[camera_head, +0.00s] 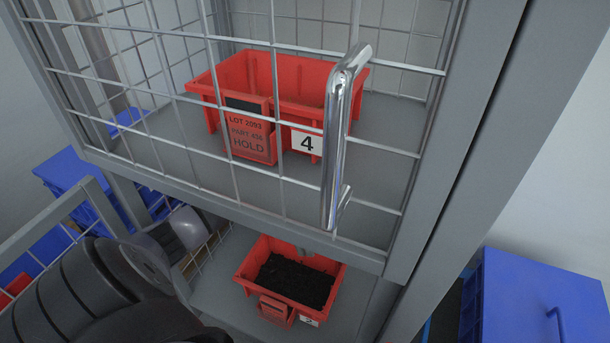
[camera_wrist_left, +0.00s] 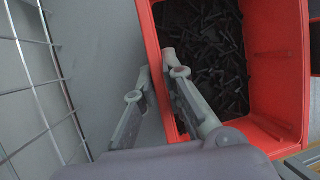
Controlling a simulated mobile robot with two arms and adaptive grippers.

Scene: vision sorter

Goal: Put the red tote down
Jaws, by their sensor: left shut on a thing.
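A red tote (camera_head: 251,268) with a white label, seemingly reading 2, is on or just above the lower grey shelf; I cannot tell if it touches. It is filled with small dark screw-like parts. My left arm comes in from the left in the head view, its fingertips hidden there. In the left wrist view my left gripper (camera_wrist_left: 158,76) has one finger on each side of the wall of this tote (camera_wrist_left: 290,95), shut on it. The tote looks upright. My right gripper is not in view.
Above, behind a wire mesh door with a chrome handle (camera_head: 334,150), stands another red tote (camera_head: 312,88) labelled 4 and HOLD. The lower grey shelf (camera_head: 222,290) has bare room left of the held tote. Blue bins (camera_head: 540,285) stand right and left.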

